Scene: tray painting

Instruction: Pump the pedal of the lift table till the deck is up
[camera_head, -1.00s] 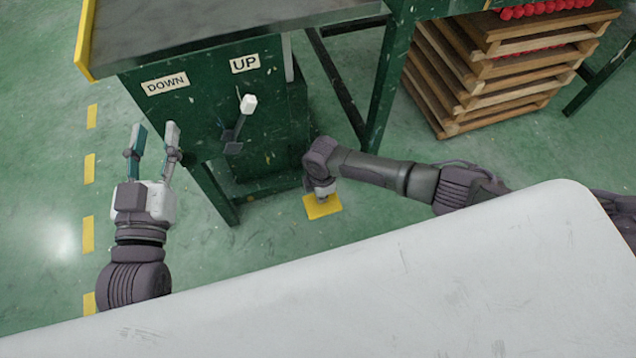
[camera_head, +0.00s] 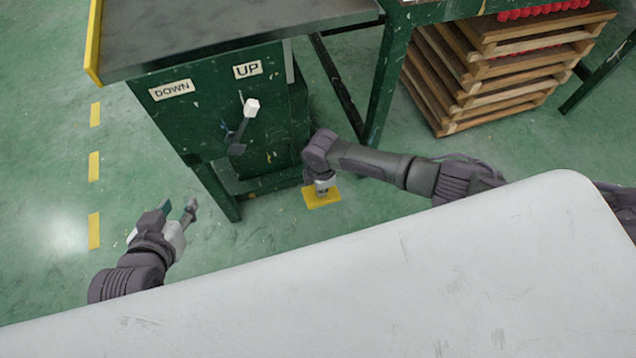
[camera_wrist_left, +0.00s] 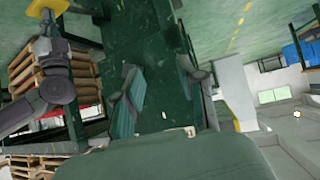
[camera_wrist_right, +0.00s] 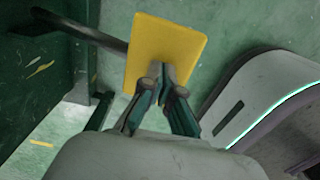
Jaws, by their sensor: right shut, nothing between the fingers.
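The lift table (camera_head: 205,125) is a green cabinet with a dark deck (camera_head: 240,30). Its front has DOWN and UP labels and a white-tipped lever (camera_head: 250,108) below UP. The yellow pedal (camera_head: 331,198) is low near the floor, right of the cabinet; its bar runs to the cabinet in the right wrist view (camera_wrist_right: 165,38). My right gripper (camera_wrist_right: 160,70) is shut and empty, fingertips over the pedal's near part; contact is not certain. My left gripper (camera_head: 178,208) is open and empty, above the floor left of the cabinet.
Stacked wooden trays (camera_head: 480,85) with red round items stand at the right behind a green table frame (camera_head: 385,85). Yellow dashes (camera_head: 94,168) mark the floor at left. The floor between the left gripper and the cabinet is clear.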

